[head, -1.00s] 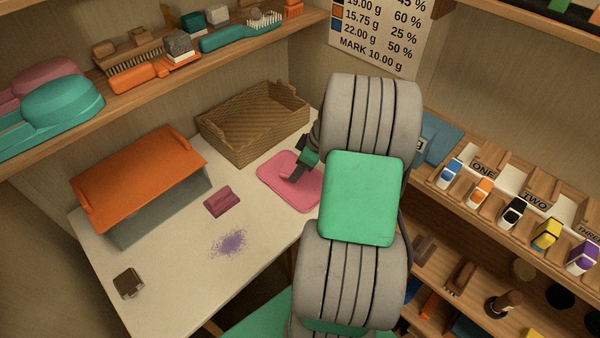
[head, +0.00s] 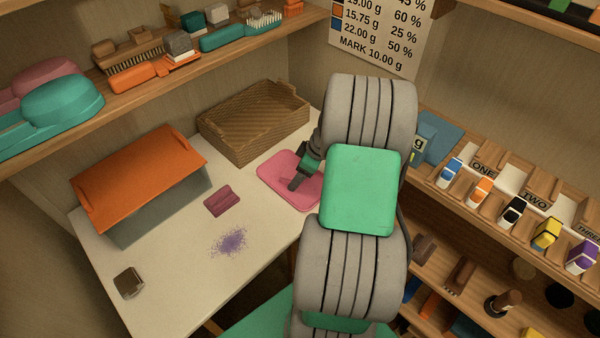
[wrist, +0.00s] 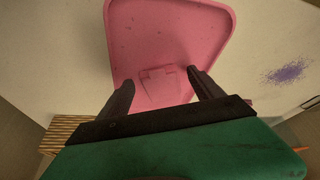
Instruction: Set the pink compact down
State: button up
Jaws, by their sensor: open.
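The pink compact (wrist: 160,84) appears in the wrist view as a small, squarish pink shape on a pink mat (wrist: 168,35) of nearly the same colour. It lies between the two dark fingers of my gripper (wrist: 161,78), which is open; I cannot tell whether either finger touches it. In the head view, my gripper (head: 296,184) is low over the pink mat (head: 275,172) on the white table, and the compact cannot be made out there.
A maroon block (head: 221,200) and a purple powder patch (head: 231,241) are left of the mat. A wicker basket (head: 250,145) stands behind, an orange-topped box (head: 140,175) at left, and a small dark item (head: 128,282) near the front. The table's front middle is clear.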

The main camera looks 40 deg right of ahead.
jog(key=v, duration=1.2)
jog(key=w+a+r+m+g, duration=0.15)
jog(key=a+r, duration=0.25)
jog(key=a, duration=0.8)
jog(key=s+a+r+m+h, duration=0.1)
jog(key=s+a+m, duration=0.3)
jog(key=s+a, duration=0.4)
jog(key=a+h, duration=0.1)
jog(key=a, duration=0.5)
jog(key=shift+r+t, duration=0.1)
jog(key=shift+t, duration=0.15)
